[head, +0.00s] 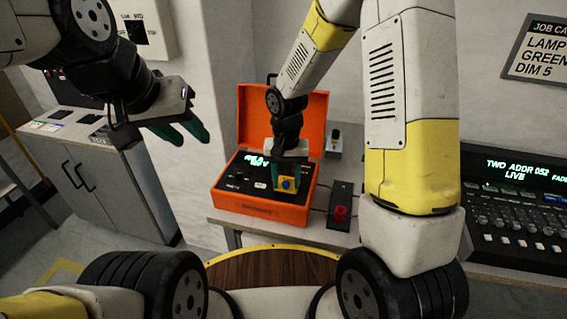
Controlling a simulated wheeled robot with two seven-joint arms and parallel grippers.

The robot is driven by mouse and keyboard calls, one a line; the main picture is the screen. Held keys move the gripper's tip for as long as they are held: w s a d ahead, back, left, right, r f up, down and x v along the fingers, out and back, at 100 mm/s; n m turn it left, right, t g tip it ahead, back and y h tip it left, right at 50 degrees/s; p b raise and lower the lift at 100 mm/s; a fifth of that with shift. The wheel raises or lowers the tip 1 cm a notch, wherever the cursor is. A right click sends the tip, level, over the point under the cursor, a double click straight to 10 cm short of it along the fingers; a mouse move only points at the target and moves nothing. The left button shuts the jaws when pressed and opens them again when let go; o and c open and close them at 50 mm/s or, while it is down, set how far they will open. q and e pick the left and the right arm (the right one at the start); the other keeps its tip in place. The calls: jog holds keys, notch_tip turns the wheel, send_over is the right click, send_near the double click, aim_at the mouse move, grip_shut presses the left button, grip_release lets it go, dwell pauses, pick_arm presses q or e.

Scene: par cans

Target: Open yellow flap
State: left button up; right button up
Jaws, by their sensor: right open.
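A small yellow square piece (285,184), which looks like the yellow flap, is on the control panel of an open orange case (262,211). A blue round spot shows in its middle; I cannot tell whether the flap is raised. My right gripper (285,170) points down over the panel, its teal fingers open and close around the yellow piece. Whether they touch it is unclear. My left gripper (190,135) is empty, with its two teal fingers apart, in the air left of the case.
The case's orange lid (312,110) stands up behind the panel. A black box with a red knob (339,212) lies to the right on the table. A lighting console (515,195) is at the far right. A grey cabinet (95,185) stands at left.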

aim_at(286, 182)
grip_shut()
jog(key=shift+r, duration=0.1)
jog(key=shift+w+d+r+g+y, duration=0.1)
jog(key=shift+w+r+g+y, duration=0.2)
jog(key=shift+g, duration=0.4)
jog(key=shift+w+d+r+g+y, duration=0.1)
jog(key=shift+w+r+g+y, duration=0.25)
jog(key=shift+g, duration=0.35)
jog(key=shift+w+d+r+g+y, duration=0.2)
jog(key=shift+w+g, duration=0.25)
jog(key=shift+g, duration=0.5)
jog(key=shift+w+d+r+g+y, duration=0.1)
jog(key=shift+w+r+g+y, duration=0.25)
jog(key=shift+g, duration=0.6)
jog(key=shift+w, duration=0.1)
